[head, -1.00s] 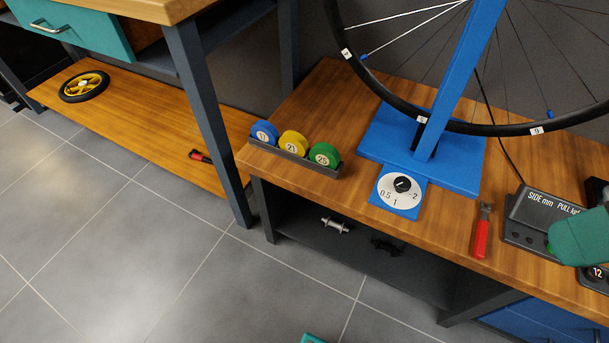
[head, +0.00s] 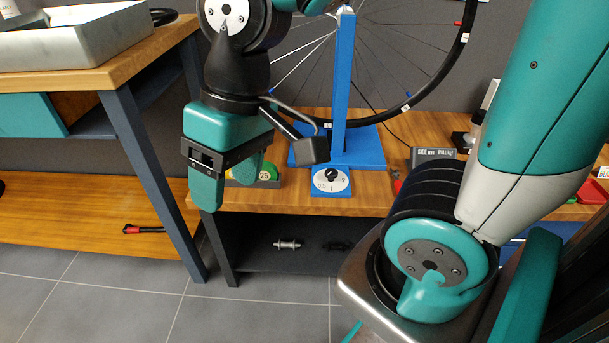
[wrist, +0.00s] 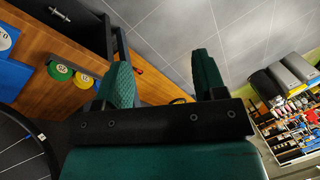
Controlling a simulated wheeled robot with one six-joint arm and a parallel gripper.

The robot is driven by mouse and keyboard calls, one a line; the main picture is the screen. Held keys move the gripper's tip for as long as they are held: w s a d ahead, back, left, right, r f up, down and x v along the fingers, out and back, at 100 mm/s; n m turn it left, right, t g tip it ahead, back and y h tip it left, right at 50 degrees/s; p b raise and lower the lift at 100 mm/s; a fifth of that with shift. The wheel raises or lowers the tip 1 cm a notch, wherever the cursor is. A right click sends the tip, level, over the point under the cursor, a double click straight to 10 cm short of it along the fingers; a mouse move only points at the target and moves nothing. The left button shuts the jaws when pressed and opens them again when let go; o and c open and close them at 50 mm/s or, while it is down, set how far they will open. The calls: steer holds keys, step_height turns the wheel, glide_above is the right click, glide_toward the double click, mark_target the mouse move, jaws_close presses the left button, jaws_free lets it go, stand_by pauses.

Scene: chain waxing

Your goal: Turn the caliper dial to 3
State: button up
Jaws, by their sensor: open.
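The caliper dial (head: 331,174) is a black knob on a white round face with numbers, of which 0.5, 1 and 2 can be made out. It sits on a blue plate at the front of the blue wheel stand (head: 372,160). Its exact pointer setting is too small to read. In the wrist view, part of the white dial face (wrist: 5,40) shows at the left edge. My gripper (head: 228,190) is open and empty, left of the dial and nearer the camera, apart from it. It also shows in the wrist view (wrist: 165,78).
A rack of coloured round tapes stands left of the dial, partly behind my gripper; the green one (head: 267,171) shows. A wheel (head: 405,108) hangs in the stand. A grey gauge box (head: 432,156) is at right. A wooden bench (head: 110,65) with a grey tray is at left.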

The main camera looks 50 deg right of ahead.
steer(key=w+d+f+m+h, duration=0.3)
steer(key=w+d+f+m, duration=0.1)
steer(key=w+d+m, duration=0.55)
steer(key=m+g+h+b, duration=0.2)
steer(key=m+g+h, duration=0.15)
steer(key=m, duration=1.65)
glide_above(331, 171)
steer(key=w+a, duration=0.4)
steer(key=a, duration=0.1)
step_height(331, 171, down, 8)
steer(key=b+x, duration=0.1)
steer(key=x, duration=0.7)
steer(key=b+x, duration=0.2)
steer(key=x, duration=0.6)
steer(key=shift+w+f, duration=0.15)
steer(key=shift+f, duration=0.1)
steer(key=shift+c, duration=0.4)
steer(key=c, duration=0.8)
